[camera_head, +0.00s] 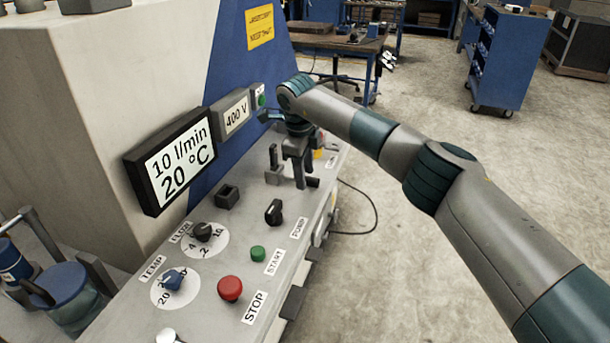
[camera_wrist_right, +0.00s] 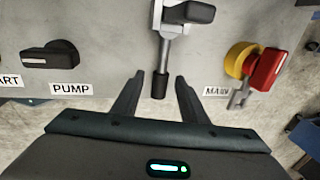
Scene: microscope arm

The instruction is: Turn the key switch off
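No part is plainly labelled as a key switch. The red switch handle (camera_wrist_right: 267,69) on a yellow base (camera_wrist_right: 240,58), by the MAIN label (camera_wrist_right: 216,91), has a small grey metal piece (camera_wrist_right: 239,94) below it; I cannot tell if that is a key. In the head view the yellow base (camera_head: 319,154) is mostly hidden behind my right gripper (camera_head: 301,186). That gripper, also in the right wrist view (camera_wrist_right: 160,77), is open and empty over the panel, with a black-tipped metal rod (camera_wrist_right: 160,84) beyond and between its fingers. My left gripper is not in view.
A black PUMP switch (camera_head: 273,211) sits left of the gripper on the sloping panel. Nearer are the green START button (camera_head: 258,254), red STOP button (camera_head: 230,288) and two dials. A clamp-like metal bracket (camera_head: 272,177) stands close beside the gripper.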

